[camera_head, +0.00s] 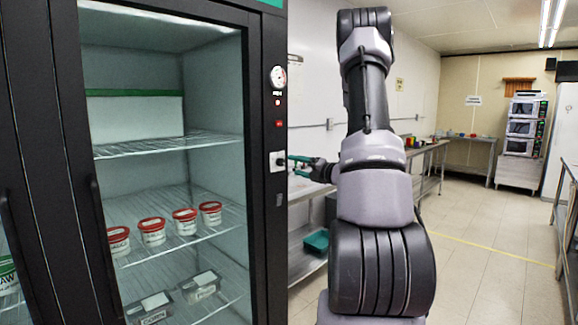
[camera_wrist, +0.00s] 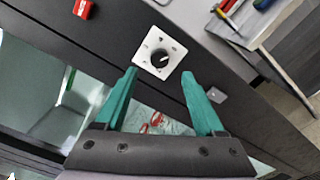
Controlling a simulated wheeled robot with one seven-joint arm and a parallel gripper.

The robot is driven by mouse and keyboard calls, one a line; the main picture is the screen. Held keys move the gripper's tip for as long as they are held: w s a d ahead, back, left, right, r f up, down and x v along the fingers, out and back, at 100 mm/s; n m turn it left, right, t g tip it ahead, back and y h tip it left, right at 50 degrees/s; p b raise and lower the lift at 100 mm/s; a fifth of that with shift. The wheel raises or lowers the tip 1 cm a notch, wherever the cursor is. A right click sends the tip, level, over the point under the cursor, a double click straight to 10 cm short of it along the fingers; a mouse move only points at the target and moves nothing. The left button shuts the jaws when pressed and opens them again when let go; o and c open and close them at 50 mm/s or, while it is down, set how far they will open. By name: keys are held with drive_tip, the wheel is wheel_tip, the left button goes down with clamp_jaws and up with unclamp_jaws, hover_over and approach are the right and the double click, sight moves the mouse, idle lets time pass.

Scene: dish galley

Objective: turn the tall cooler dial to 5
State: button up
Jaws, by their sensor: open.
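The cooler dial (camera_wrist: 159,58) is a dark round knob on a square white plate (camera_wrist: 147,45) with small marks around it, fixed to the cooler's dark frame. The marks are too small to read. In the head view the dial plate (camera_head: 277,161) is on the right post of the tall cooler (camera_head: 270,220). My gripper (camera_wrist: 160,83) has green fingers and is open and empty. In the wrist view the dial shows just beyond the fingertips, between their lines. In the head view my gripper (camera_head: 298,165) is just right of the dial, apart from it as far as I can tell.
A round gauge (camera_head: 278,77) and a red switch (camera_head: 279,124) are above the dial on the same post. Red-lidded tubs (camera_head: 153,231) stand on a shelf behind the glass. A steel counter (camera_head: 305,190) runs along the wall right of the cooler. The tiled floor at right is clear.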

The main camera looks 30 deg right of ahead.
drive_tip(key=shift+v, duration=2.3)
